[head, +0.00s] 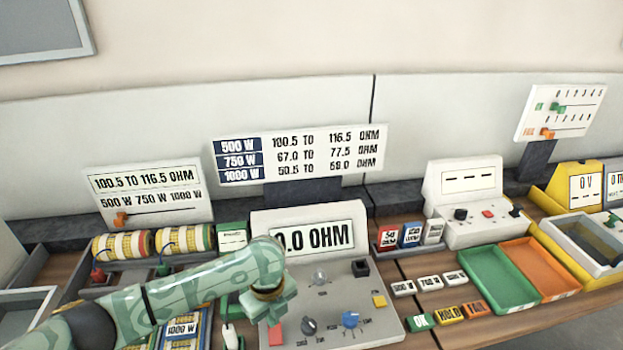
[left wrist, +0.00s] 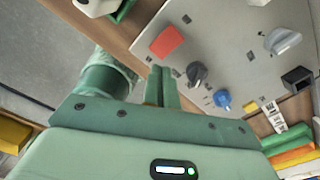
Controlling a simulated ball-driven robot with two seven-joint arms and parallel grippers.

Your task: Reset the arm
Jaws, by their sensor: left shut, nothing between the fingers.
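My left arm, patterned in pale green, reaches in from the lower left of the head view. Its gripper (head: 284,300) is over the left part of the grey ohm meter panel (head: 335,300), whose display reads 0.0 OHM. In the left wrist view the two green fingers (left wrist: 159,84) are together with nothing between them. The panel's red button (left wrist: 166,41), dark knob (left wrist: 196,74) and blue knob (left wrist: 222,98) lie beyond the fingertips. I cannot tell whether the gripper touches the panel. My right gripper is not in view.
Yellow-and-white coils (head: 185,240) stand left of the meter, partly behind my arm. Green (head: 497,280) and orange (head: 540,268) trays lie to the right, with small OK and HOLD blocks (head: 449,313) in front. Sign boards (head: 298,153) stand at the back.

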